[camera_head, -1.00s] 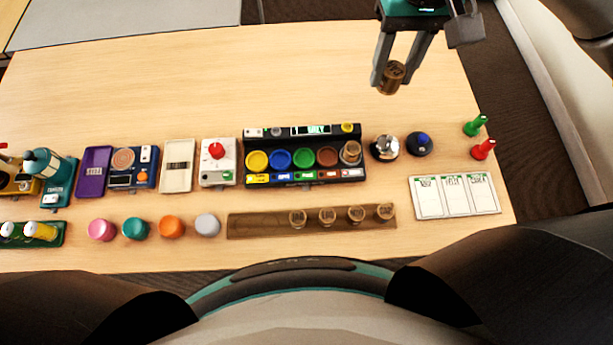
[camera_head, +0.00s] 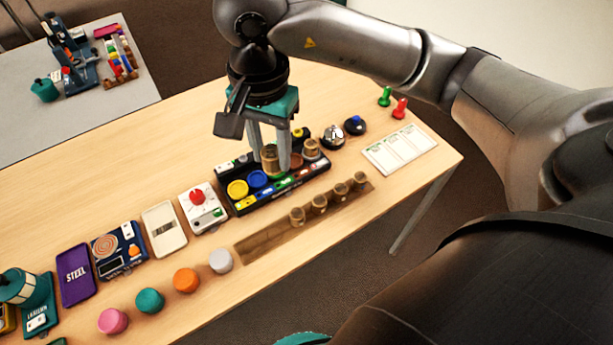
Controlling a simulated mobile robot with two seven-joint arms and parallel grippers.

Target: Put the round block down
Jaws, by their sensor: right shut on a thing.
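My right gripper (camera_head: 271,158) points down over the black sorting tray (camera_head: 250,208). It is shut on a round wooden block (camera_head: 270,160), held upright between the two fingers. The block is over the green cup (camera_head: 277,177), which it mostly hides. I cannot tell whether the block touches the cup. The yellow cup (camera_head: 237,189) and blue cup (camera_head: 258,180) are left of it, and the brown cup (camera_head: 295,160) is to the right, partly behind a finger. Another wooden block (camera_head: 312,149) stands at the tray's right end. My left gripper is not in view.
A wooden rack (camera_head: 258,246) with several wooden blocks lies in front of the tray. A bell (camera_head: 333,137), a blue-topped button (camera_head: 355,125) and a white card (camera_head: 399,149) are to the right. A white box with a red knob (camera_head: 203,207) is to the left.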

